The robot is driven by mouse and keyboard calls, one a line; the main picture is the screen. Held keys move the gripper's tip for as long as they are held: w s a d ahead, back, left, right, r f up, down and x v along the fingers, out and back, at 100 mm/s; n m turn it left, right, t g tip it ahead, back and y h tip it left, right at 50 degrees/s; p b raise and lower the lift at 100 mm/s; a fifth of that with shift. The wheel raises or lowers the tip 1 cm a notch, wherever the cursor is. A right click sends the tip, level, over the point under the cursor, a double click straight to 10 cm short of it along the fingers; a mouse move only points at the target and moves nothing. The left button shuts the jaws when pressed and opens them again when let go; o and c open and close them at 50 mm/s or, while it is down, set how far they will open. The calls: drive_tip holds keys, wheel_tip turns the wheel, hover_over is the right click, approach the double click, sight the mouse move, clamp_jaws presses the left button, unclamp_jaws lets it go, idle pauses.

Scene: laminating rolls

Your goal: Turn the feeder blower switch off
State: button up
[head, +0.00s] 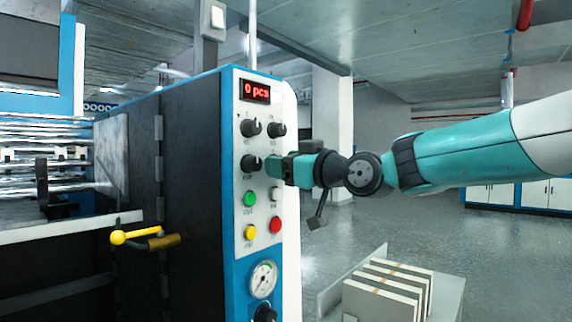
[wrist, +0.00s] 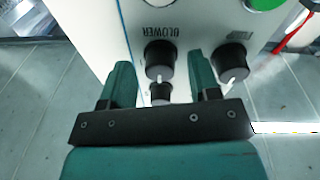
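The blower switch is a black round knob (wrist: 160,54) under the upside-down BLOWER label (wrist: 160,30) in the wrist view. Its white pointer mark faces the bottom of that picture. My gripper (wrist: 160,68) is open, with one green finger on each side of the knob and a visible gap to both. In the head view my gripper (head: 272,166) is at the right of the second knob row on the control panel (head: 240,180) and hides the blower knob. I cannot tell how far the fingertips reach along it.
A neighbouring knob (wrist: 228,62) sits just outside the right finger; another knob (wrist: 161,92) shows lower between the fingers. Green (head: 250,199) and red (head: 275,225) buttons and a gauge (head: 263,278) are below. A yellow-knobbed lever (head: 118,237) sticks out left.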

drive_tip(key=b+v, duration=0.5)
drive_tip(key=v, duration=1.2)
drive_tip(key=shift+s+d, duration=0.15)
drive_tip(key=shift+d, duration=0.05)
